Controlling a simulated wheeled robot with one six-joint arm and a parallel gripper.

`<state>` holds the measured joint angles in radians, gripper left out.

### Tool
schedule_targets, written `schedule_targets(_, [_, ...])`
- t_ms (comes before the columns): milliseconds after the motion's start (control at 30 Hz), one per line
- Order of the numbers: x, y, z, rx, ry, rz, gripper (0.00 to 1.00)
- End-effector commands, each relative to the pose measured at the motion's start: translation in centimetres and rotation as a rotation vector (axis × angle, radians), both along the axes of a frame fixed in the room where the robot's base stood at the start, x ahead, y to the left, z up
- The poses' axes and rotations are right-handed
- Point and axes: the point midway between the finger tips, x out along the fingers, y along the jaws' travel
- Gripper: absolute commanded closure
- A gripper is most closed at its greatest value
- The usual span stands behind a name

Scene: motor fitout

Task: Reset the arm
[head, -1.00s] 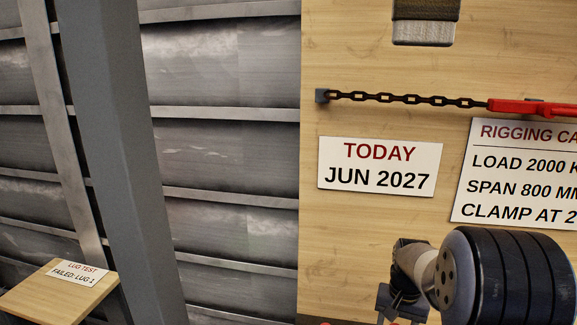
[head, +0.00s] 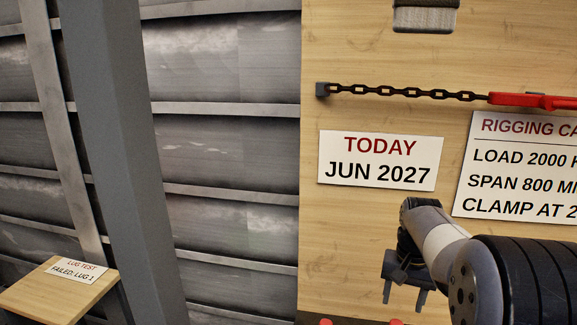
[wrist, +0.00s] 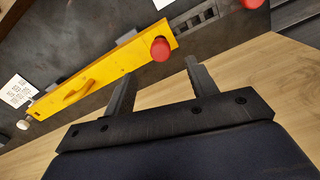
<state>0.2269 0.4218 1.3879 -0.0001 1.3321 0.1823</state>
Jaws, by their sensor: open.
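My gripper (head: 403,295) shows in the head view at the lower right, in front of the wooden board. Its two fingers point down and stand apart with nothing between them. In the wrist view my gripper (wrist: 158,78) is also open and empty. Beyond its fingertips lie a yellow bar (wrist: 105,72) with a handle and a red knob (wrist: 160,49) on a dark surface. The gripper appears apart from both.
A wooden board (head: 350,230) carries a date sign (head: 380,160), a rigging card (head: 520,165), and a chain (head: 410,93) with a red part (head: 530,99). A grey post (head: 115,150) stands left. A small wooden stand (head: 50,295) with a lug test card (head: 77,269) is lower left.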

Motion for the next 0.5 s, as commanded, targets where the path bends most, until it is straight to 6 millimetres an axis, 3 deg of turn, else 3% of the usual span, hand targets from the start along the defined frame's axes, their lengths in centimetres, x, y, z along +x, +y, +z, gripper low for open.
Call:
schedule_targets(433, [-0.1,0.0,-9.2,0.002,0.007,0.0,0.46])
schedule_targets(500, [0.1,0.0,-7.6,-0.001,-0.004,0.0,0.46])
